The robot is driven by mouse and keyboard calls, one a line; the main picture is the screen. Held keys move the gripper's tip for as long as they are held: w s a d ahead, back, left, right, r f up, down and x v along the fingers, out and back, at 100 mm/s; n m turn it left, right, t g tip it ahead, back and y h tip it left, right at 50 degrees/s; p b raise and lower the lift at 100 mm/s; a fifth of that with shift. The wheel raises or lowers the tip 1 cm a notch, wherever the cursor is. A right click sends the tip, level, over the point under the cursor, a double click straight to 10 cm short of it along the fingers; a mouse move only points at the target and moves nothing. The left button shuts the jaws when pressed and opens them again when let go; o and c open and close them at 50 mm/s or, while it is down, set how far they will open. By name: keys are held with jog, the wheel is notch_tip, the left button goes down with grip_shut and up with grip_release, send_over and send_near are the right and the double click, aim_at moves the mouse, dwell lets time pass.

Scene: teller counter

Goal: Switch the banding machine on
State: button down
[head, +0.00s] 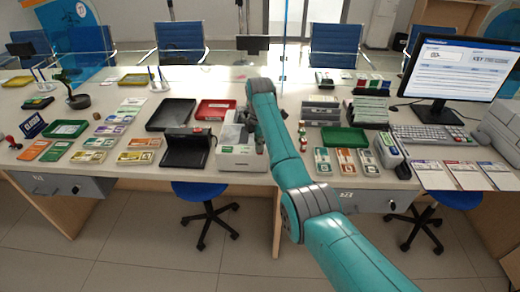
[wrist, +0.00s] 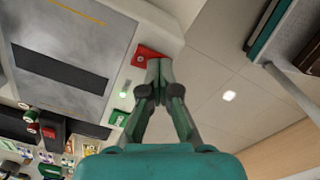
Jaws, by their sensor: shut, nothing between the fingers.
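The banding machine (head: 240,158) is a pale grey box at the middle of the counter, partly behind my arm in the head view. In the wrist view its pale housing (wrist: 115,20) fills the upper left, with a dark slot across a grey panel. A red switch (wrist: 146,52) sits near its edge. A small green light (wrist: 123,94) glows beside a green-and-white patch (wrist: 118,118). My gripper (wrist: 159,66) is shut and empty, its fingertips at the red switch and partly over it. I cannot tell whether they touch.
A black device (head: 187,148) stands left of the machine; red (head: 215,109) and black trays lie behind it. Banded note stacks (head: 345,162) and a green tray (head: 344,137) lie to the right. A monitor (head: 459,70) stands far right. Floor shows beyond the counter edge.

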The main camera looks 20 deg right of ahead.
jog(key=shift+f, duration=0.15)
jog(key=shift+r, duration=3.55)
